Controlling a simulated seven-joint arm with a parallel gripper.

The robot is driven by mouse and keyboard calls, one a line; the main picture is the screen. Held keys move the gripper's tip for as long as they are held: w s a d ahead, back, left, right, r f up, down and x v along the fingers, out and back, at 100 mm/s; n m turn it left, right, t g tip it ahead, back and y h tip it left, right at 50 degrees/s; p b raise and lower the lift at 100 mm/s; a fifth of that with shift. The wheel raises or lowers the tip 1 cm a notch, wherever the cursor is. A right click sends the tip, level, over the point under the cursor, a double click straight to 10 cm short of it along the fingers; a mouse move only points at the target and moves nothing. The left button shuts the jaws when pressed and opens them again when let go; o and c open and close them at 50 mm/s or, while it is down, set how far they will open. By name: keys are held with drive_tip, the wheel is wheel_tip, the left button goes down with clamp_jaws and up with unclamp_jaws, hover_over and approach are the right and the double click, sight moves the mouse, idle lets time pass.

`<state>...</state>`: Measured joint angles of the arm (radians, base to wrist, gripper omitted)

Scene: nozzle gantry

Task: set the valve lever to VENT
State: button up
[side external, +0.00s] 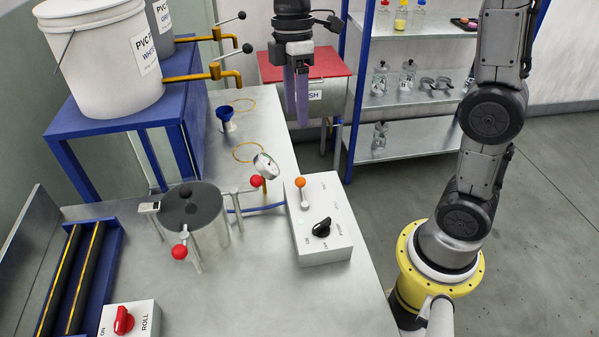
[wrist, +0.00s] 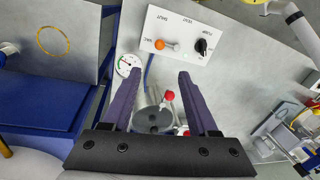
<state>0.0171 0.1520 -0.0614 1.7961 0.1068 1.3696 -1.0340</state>
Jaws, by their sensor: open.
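The valve lever (side external: 301,187), with an orange ball on its end, sits on top of a white control box (side external: 325,252). It also shows in the wrist view (wrist: 162,44), its ball pointing left toward a small label that seems to read VAC. Other labels, seemingly SHUT and VENT, are upside down and small there. My gripper (side external: 297,122) is open and empty, its purple fingers pointing down, high behind the box and well apart from the lever. In the wrist view my gripper (wrist: 155,77) has the lever beyond its fingertips.
A black knob (side external: 322,227) shares the box. Left of it stand a pressure gauge (side external: 265,164) and a dark-lidded pot (side external: 193,207) with red-ball handles. A blue funnel (side external: 226,116), white bucket (side external: 102,55) and brass taps (side external: 205,75) stand farther back. Bare bench lies in front of the box.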

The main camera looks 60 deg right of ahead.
drive_tip(key=f, duration=0.1)
approach(302, 192)
drive_tip(key=shift+g, duration=0.3)
wheel_tip(302, 192, down, 6)
drive_tip(key=shift+w, duration=0.15)
clamp_jaws()
